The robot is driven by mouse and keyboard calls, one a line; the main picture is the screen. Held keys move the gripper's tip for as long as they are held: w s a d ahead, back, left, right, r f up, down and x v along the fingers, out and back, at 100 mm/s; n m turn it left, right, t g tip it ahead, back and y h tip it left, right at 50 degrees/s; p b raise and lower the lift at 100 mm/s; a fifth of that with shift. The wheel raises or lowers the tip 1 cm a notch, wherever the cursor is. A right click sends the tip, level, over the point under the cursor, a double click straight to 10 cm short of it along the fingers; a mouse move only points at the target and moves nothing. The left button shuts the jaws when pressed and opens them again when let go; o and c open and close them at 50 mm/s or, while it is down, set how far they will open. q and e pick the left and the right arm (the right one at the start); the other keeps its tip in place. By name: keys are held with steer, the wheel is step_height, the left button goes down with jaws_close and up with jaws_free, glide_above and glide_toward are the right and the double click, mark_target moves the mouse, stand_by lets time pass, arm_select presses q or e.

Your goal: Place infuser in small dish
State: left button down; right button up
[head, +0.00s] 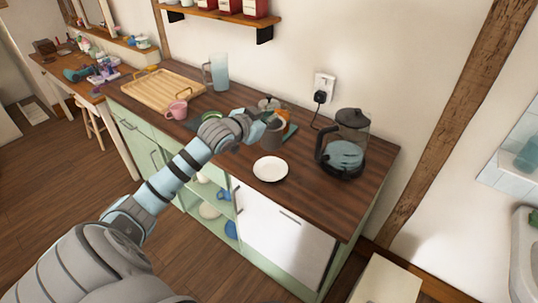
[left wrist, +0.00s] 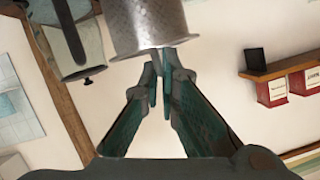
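The infuser is a grey mesh cylinder (head: 273,134) at the middle of the wooden counter. It fills the top middle of the left wrist view (left wrist: 148,25). My left gripper (head: 259,129) reaches it from the left. In the left wrist view its two fingertips (left wrist: 160,68) are close together at the infuser's edge, pinching it; the exact contact is partly hidden. The small dish (head: 270,169) is a round white plate, empty, on the counter just in front of the infuser. I cannot tell how far the infuser is above the counter. My right gripper is out of view.
A pink mug (head: 177,109), wooden tray (head: 162,90) and glass jug (head: 218,72) stand to the left. An orange item (head: 283,115) is behind the infuser. Counter around the dish is clear.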

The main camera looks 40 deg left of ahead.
mark_target(267, 147)
arm_select(q)
step_height(267, 147, down, 12)
steer(key=shift+a+r+b, duration=0.1)
steer(key=shift+r+b, duration=0.05)
steer(key=shift+b, duration=0.6)
steer(key=c, duration=1.8)
jaws_free()
